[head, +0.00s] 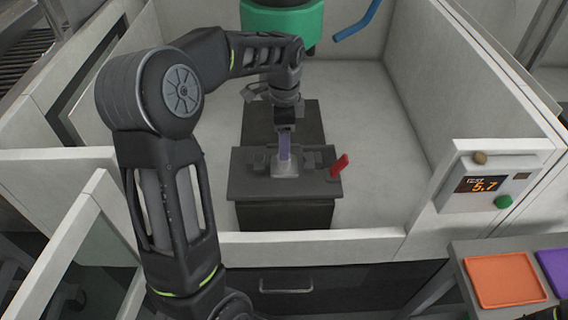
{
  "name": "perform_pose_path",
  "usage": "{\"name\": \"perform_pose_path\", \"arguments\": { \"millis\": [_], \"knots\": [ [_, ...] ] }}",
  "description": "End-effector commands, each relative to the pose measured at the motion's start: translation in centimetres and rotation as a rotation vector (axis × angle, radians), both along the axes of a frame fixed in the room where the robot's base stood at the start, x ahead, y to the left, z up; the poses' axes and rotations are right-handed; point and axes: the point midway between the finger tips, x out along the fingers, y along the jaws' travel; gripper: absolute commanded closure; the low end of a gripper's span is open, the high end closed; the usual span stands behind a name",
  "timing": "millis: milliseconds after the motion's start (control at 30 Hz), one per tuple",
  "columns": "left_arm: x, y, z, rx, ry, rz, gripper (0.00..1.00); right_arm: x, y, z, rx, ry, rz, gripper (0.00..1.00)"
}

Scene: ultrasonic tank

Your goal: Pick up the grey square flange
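A small light grey square piece (285,171), which looks like the grey square flange, sits on top of the dark block in the middle of the head view. A narrow bluish-purple upright part (285,148) rises from it. My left gripper (284,134) points down directly above, with its tip at the top of this upright part. I cannot tell whether the fingers touch it or are closed on it. The flange's far side is partly hidden by the gripper. My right gripper is not in view.
The dark block (255,188) stands between white walls (450,75). A red part (339,167) sits at its right edge. A green round unit (283,25) is behind. A display box (487,182) is at right, above orange (505,280) and purple (555,268) trays.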

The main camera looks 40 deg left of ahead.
Motion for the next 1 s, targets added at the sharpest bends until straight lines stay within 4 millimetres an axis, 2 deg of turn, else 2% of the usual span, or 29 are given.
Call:
{"name": "perform_pose_path", "arguments": {
  "millis": [300,400,1000],
  "knots": [
    [0.0,-0.1,-4.1,-0.001,0.004,0.000,0.39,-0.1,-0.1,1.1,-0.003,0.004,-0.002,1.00],
    [0.0,0.0,-4.8,0.000,0.002,0.000,0.39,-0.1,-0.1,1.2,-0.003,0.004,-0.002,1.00],
    [0.0,0.0,-4.9,0.000,0.000,0.000,0.39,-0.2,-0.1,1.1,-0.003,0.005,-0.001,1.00]
  ]
}}
